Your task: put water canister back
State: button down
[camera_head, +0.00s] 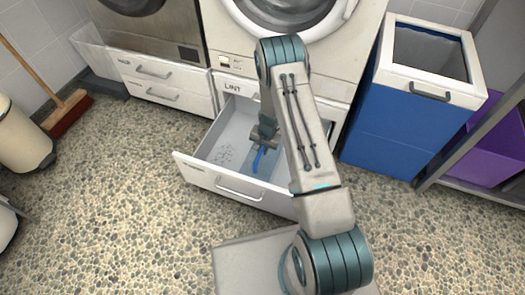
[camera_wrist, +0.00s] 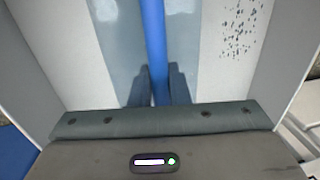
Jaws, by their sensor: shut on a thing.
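My gripper (camera_head: 263,143) reaches down into the open drawer (camera_head: 236,190) below the white machine. Its two fingers, seen in the wrist view (camera_wrist: 160,88), are shut on a blue bar (camera_wrist: 154,40), which looks like the handle of the water canister. A pale, bluish see-through body (camera_wrist: 119,45) shows on both sides of the bar in the wrist view. In the head view the blue bar (camera_head: 258,160) shows below my gripper, inside the drawer. My arm hides the drawer's right part. I cannot tell whether the canister touches the drawer floor.
Dark specks (camera_wrist: 243,27) lie on the drawer floor, left of the bar in the head view. A "LINT" label (camera_head: 233,87) is behind the drawer. A blue bin (camera_head: 395,130) stands right, a broom (camera_head: 66,112) left.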

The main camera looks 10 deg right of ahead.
jog(key=shift+f, duration=0.1)
jog(key=shift+f, duration=0.15)
jog(key=c, duration=1.4)
grip_release()
